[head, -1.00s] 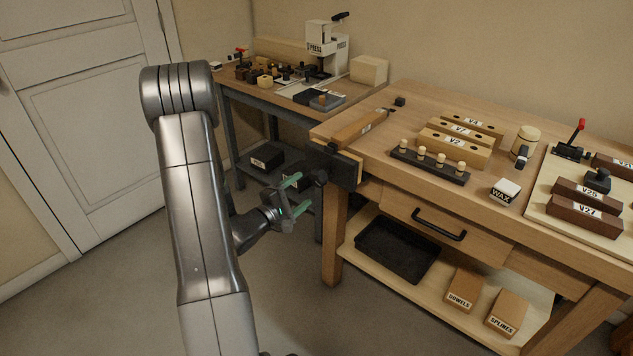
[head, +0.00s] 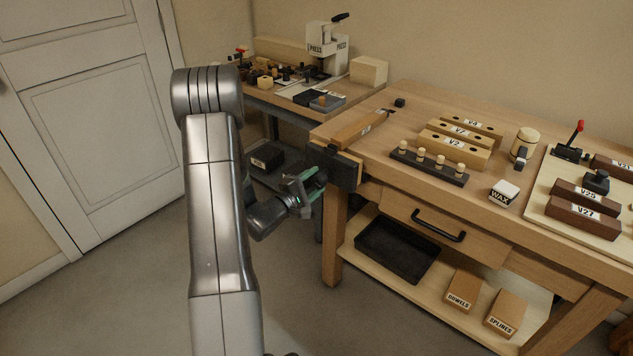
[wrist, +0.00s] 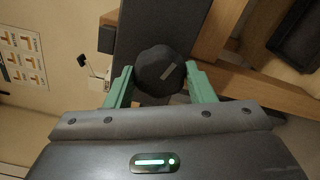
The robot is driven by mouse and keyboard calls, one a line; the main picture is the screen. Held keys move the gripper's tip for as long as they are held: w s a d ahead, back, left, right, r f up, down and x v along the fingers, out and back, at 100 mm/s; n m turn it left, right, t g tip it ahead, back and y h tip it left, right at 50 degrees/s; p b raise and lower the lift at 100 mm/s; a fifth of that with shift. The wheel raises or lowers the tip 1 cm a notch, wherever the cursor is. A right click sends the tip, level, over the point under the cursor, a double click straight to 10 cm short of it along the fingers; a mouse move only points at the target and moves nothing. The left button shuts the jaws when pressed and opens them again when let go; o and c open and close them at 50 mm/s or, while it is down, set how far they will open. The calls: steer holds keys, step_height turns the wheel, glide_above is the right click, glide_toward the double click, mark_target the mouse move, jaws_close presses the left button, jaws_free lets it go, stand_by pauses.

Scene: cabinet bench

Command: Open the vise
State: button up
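The vise (head: 335,166) is a dark block on the left end of the wooden workbench, with a wooden bar (head: 358,130) at the bench edge behind it. In the head view, the knob is hidden behind my gripper.
The bench (head: 400,110) holds labelled wooden blocks, a peg rack (head: 428,166) and a wax box (head: 504,192). A drawer with a black handle (head: 438,226) is under its top. A black tray (head: 397,249) sits on the lower shelf. Open floor lies left.

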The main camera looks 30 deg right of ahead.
steer(key=c, duration=0.3)
steer(key=shift+r+n+p, duration=0.1)
steer(key=shift+n+p, duration=0.3)
steer(key=shift+p, duration=0.2)
steer(key=shift+n+p, duration=1.2)
steer(key=shift+p, duration=0.05)
steer(key=shift+a+n+p, duration=0.1)
steer(key=shift+n+p, duration=0.3)
steer(key=shift+p, duration=0.15)
steer(key=shift+n+p, duration=0.95)
steer(key=shift+n, duration=0.25)
